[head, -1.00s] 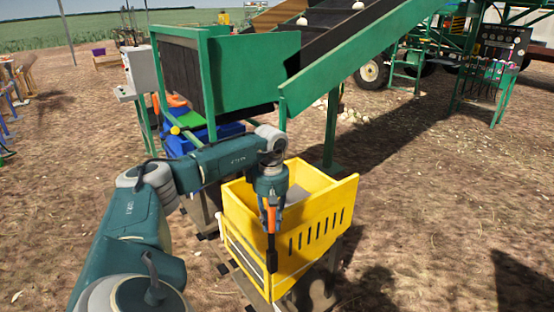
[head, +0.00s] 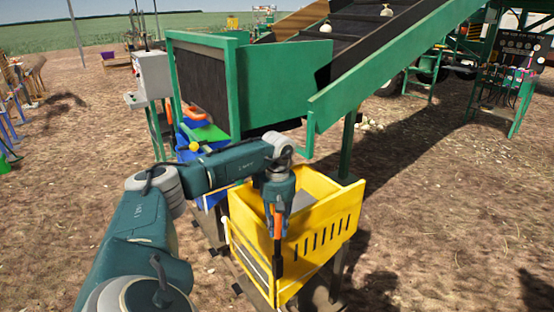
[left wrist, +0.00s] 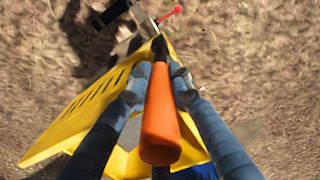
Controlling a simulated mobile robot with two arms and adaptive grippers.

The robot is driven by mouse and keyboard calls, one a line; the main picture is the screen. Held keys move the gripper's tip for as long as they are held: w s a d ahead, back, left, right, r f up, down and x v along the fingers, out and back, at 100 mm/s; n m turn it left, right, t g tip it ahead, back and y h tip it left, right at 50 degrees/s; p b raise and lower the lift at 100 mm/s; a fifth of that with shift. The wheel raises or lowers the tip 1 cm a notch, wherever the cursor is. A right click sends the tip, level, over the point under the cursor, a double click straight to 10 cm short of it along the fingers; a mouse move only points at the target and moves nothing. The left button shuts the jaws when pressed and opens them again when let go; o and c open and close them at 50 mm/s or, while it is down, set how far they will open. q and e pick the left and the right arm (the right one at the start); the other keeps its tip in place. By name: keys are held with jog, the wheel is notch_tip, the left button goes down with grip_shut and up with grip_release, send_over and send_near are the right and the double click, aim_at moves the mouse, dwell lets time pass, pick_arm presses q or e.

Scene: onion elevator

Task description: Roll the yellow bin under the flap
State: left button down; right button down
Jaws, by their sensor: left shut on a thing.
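The yellow bin (head: 325,235) has slotted walls and stands on a low stand below the green elevator. Its open top faces up, with something grey inside. My left gripper (head: 277,205) points down at the bin's near side. It is shut around an orange handle (head: 277,222) with black ends; the handle fills the space between the fingers (left wrist: 160,90) in the left wrist view (left wrist: 160,125). I cannot tell how the handle joins the bin. A dark flap (head: 202,85) hangs in the green frame, behind and left of the bin. My right gripper is out of view.
Blue, green and orange crates (head: 203,135) stand under the flap. The sloping green conveyor (head: 390,70) runs up to the right, with a green leg (head: 347,145) just behind the bin. A grey control box (head: 151,74) is at the left. Bare soil (head: 450,210) lies open to the right.

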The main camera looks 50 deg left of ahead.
pick_arm(q)
jog(key=shift+a, duration=0.15)
jog(key=c, duration=1.7)
grip_release()
jog(key=shift+o, duration=0.8)
jog(key=shift+a, duration=0.1)
jog(key=shift+r, duration=0.3)
notch_tip(320, 180, up, 11)
jog(key=shift+r, duration=0.2)
